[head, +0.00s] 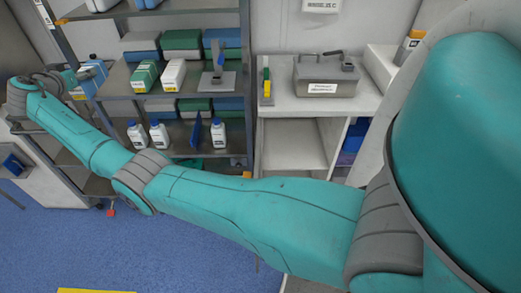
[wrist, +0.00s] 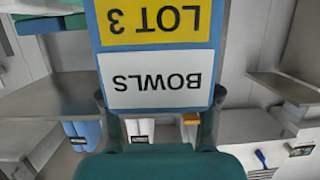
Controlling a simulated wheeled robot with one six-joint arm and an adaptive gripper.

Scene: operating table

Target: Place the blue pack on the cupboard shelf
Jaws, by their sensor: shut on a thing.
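The blue pack (wrist: 158,55) fills the upper middle of the wrist view, with a yellow LOT 3 label and a white BOWLS label that read upside down. My gripper (wrist: 160,105) is shut on it, one finger at each side. In the head view my gripper (head: 72,79) is at the far left, at the end of my outstretched arm, and the pack (head: 94,73) shows just right of it. The pack is at the left end of the cupboard's middle shelf (head: 120,84). I cannot tell whether it touches the shelf.
A green-and-white pack (head: 145,76) and a white pack (head: 173,74) stand right of the blue pack, beside a metal stand (head: 219,80). White bottles (head: 158,134) stand on the shelf below. A metal box (head: 325,75) sits on the right counter. The cupboard's left upright is close to my gripper.

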